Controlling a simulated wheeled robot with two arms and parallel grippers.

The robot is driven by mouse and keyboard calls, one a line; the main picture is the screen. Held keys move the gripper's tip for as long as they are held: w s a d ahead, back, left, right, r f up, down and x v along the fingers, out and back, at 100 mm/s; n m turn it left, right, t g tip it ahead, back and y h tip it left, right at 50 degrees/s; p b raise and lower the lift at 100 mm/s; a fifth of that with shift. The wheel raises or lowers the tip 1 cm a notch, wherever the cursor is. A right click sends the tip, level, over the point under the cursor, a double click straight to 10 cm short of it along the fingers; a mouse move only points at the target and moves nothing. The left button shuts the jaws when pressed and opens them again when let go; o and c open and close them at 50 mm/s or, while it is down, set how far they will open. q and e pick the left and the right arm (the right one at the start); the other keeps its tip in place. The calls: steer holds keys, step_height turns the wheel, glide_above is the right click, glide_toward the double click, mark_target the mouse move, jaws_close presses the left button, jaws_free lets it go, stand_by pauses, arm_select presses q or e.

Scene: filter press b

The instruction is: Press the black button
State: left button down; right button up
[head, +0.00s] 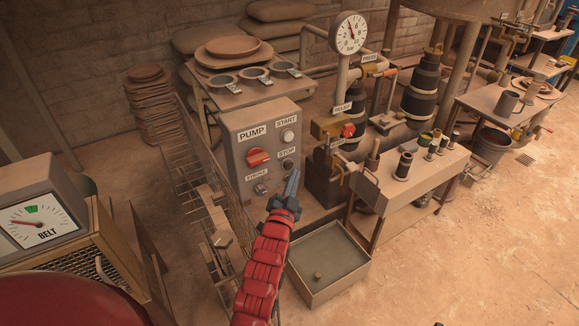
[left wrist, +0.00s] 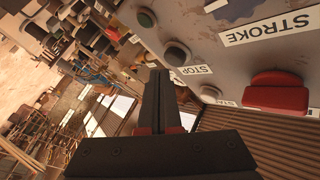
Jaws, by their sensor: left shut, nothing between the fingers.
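The black button (head: 288,166) sits under the STOP label on the grey pump panel (head: 240,135). In the left wrist view the dark button (left wrist: 177,53) is beside the STOP label, just above and right of my fingertips. My left gripper (head: 295,173) is shut and empty, its fingers pointing up in front of the panel, just right of and slightly below the button. It also shows in the left wrist view (left wrist: 158,72). I cannot tell whether the tips touch the panel. My right gripper is not in view.
A white button (head: 287,136) under START and a red knob (head: 258,157) are on the same panel. A wire rack (head: 193,165) stands left of it. An open box (head: 328,262) is on the floor below, and a bench (head: 415,180) stands at right.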

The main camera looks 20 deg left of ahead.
arm_select(q)
steer(key=shift+s+d, duration=0.8)
steer(key=shift+d, duration=0.2)
steer(key=shift+s+d, duration=0.75)
steer(key=shift+d, duration=0.25)
